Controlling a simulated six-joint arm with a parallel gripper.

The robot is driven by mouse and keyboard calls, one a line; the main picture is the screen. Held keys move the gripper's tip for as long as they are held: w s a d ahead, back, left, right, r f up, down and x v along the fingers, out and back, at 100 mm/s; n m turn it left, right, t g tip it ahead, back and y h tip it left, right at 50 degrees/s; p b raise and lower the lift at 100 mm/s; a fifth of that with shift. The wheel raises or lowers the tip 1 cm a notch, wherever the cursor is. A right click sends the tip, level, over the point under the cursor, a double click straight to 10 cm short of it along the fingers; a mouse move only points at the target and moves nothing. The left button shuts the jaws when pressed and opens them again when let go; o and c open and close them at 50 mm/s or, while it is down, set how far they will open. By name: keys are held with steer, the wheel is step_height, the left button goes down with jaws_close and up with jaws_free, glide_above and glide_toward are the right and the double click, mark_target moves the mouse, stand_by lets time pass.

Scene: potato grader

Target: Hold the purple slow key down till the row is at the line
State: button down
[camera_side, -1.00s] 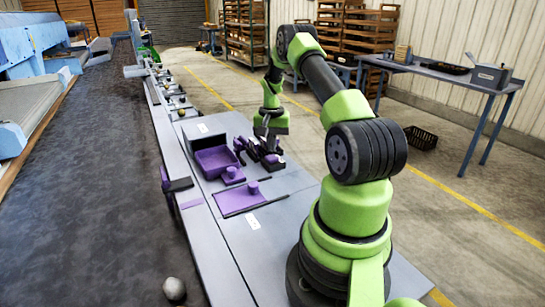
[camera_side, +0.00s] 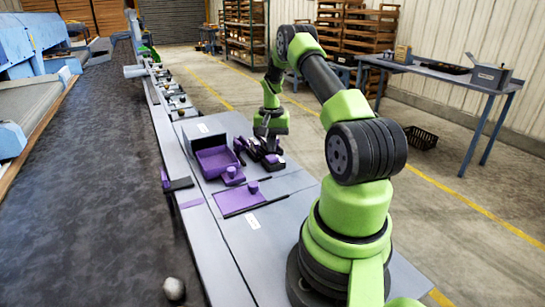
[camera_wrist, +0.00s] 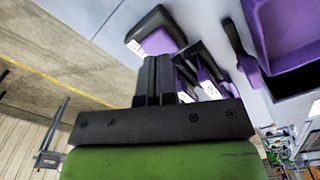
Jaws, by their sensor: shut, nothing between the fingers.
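My gripper (camera_side: 266,143) points down at a black and purple key unit (camera_side: 272,160) on the grey bench. In the wrist view its dark fingers (camera_wrist: 157,62) are together and empty. A purple key in a dark frame with a white label (camera_wrist: 150,38) lies just past the fingertips. More purple keys with white labels (camera_wrist: 208,88) show beside the fingers, partly hidden. I cannot read which is the slow key, nor tell whether the fingers press one. A row of small items (camera_side: 180,107) sits along the narrow rail at the far left. I cannot make out the line.
A purple tray (camera_side: 217,160) and a flat purple plate with a knob (camera_side: 237,200) lie on the bench near my gripper. A black and purple paddle (camera_side: 178,184) sticks out over the dark belt (camera_side: 95,200). A round grey lump (camera_side: 174,288) lies at the front.

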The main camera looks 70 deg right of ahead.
mark_target(271, 157)
steer(key=shift+f, duration=0.2)
steer(key=shift+f, duration=1.25)
stand_by(1.4)
step_height(271, 157, up, 7)
steer(key=shift+r, duration=0.1)
stand_by(0.3)
